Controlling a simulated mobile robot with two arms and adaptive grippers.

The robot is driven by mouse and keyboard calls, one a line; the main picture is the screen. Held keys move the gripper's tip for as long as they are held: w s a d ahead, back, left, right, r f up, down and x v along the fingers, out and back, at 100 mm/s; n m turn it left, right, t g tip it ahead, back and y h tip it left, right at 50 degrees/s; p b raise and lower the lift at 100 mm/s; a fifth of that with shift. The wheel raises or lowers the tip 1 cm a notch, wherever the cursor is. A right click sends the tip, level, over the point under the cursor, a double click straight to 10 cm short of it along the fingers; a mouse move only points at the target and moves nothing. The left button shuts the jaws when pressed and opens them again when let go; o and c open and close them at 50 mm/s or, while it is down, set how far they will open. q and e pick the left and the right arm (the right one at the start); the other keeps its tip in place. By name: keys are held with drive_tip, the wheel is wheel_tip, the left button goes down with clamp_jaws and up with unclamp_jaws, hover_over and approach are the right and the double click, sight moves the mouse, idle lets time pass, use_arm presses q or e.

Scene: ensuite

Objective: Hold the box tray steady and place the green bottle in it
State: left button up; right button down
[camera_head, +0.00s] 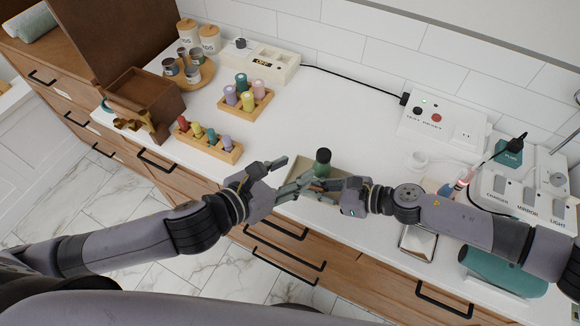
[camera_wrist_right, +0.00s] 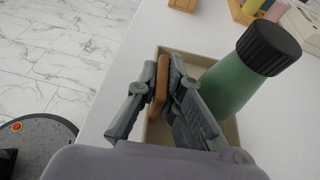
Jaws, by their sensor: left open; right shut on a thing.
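The green bottle (camera_head: 323,162) with a black cap stands in the beige box tray (camera_head: 300,166) at the counter's front edge. In the right wrist view the bottle (camera_wrist_right: 236,78) rises over the tray (camera_wrist_right: 157,136); its base is hidden by my finger. My right gripper (camera_head: 330,190) is shut at the tray's near side. In the right wrist view its fingers (camera_wrist_right: 158,105) close around a brown, handle-like piece (camera_wrist_right: 159,84) at the tray wall. My left gripper (camera_head: 290,176) is open and empty, just left of the bottle, over the tray's left part.
Wooden racks of coloured bottles (camera_head: 208,140) (camera_head: 246,97) and a brown box (camera_head: 148,95) stand to the left. A white switch box (camera_head: 440,118), a charger unit (camera_head: 515,190) and a teal roll (camera_head: 500,270) lie right. The counter behind the tray is clear.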

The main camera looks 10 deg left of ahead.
drive_tip(key=c, duration=1.7)
unclamp_jaws()
drive_tip(key=shift+o, duration=0.2)
